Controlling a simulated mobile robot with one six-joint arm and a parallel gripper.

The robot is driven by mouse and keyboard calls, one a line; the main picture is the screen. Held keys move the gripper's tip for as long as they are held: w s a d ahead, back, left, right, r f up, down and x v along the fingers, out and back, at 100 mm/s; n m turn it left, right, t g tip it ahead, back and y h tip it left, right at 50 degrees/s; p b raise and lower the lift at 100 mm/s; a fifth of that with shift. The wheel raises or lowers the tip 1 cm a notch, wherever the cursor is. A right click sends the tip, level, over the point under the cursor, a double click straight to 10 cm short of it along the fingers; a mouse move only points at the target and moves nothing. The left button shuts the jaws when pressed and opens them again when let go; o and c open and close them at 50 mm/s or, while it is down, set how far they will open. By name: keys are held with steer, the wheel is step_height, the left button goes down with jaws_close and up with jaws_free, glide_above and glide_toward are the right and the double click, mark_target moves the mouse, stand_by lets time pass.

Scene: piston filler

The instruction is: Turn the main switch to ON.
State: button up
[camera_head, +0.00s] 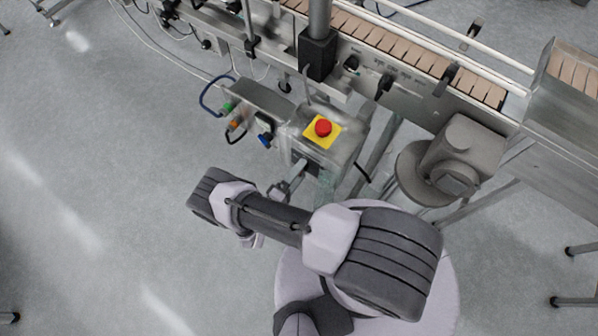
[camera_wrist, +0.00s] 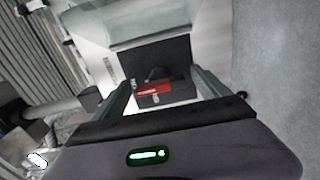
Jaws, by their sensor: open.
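The main switch (camera_wrist: 155,88) shows in the wrist view as a red part on a dark square plate, with small white labels beside it. The plate sits in the pale front of a metal box. My gripper (camera_wrist: 163,84) is open, and its two fingers stand on the left and right of the switch in that view. I cannot tell whether they touch it or which way the switch is set. In the head view my gripper (camera_head: 298,172) is at the front of the metal box (camera_head: 345,141), and the switch is mostly hidden there.
A red emergency stop button (camera_head: 323,128) on a yellow plate tops the box. A small panel with coloured buttons (camera_head: 234,118) is to its left. A conveyor (camera_head: 420,62) runs behind, and a grey motor (camera_head: 455,155) is at right. The floor at left is clear.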

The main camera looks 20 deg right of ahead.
steer(key=p+v, duration=0.1)
steer(key=v, duration=1.6)
steer(key=shift+s+a, duration=0.15)
steer(key=w+a+r+m+g+y, duration=0.1)
steer(key=w+a+r+m+g, duration=0.2)
steer(key=r, duration=0.5)
steer(key=w+a+r+m+g, duration=0.1)
steer(key=w+r+g, duration=0.2)
steer(key=r+g, duration=0.35)
steer(key=w+d+r+m+g+y, duration=0.1)
steer(key=d+r+m+g+y, duration=0.2)
steer(key=r, duration=0.7)
steer(key=w+d+r+y, duration=0.2)
steer(key=r+y, duration=0.2)
steer(key=r, duration=0.6)
steer(key=s+d+r+m+t+y, duration=0.2)
steer(key=s+d+r+t+y, duration=0.2)
steer(key=r, duration=0.4)
steer(key=s+d+r+m+t+y, duration=0.2)
steer(key=s+d+r+t+y, duration=0.1)
steer(key=r, duration=0.6)
steer(key=s+d+y, duration=0.1)
steer(key=s+d, duration=0.1)
steer(key=s, duration=0.1)
steer(key=shift+s+d+t+y, duration=0.25)
steer(key=shift+s+t+y, duration=0.05)
steer(key=shift+s+t, duration=0.1)
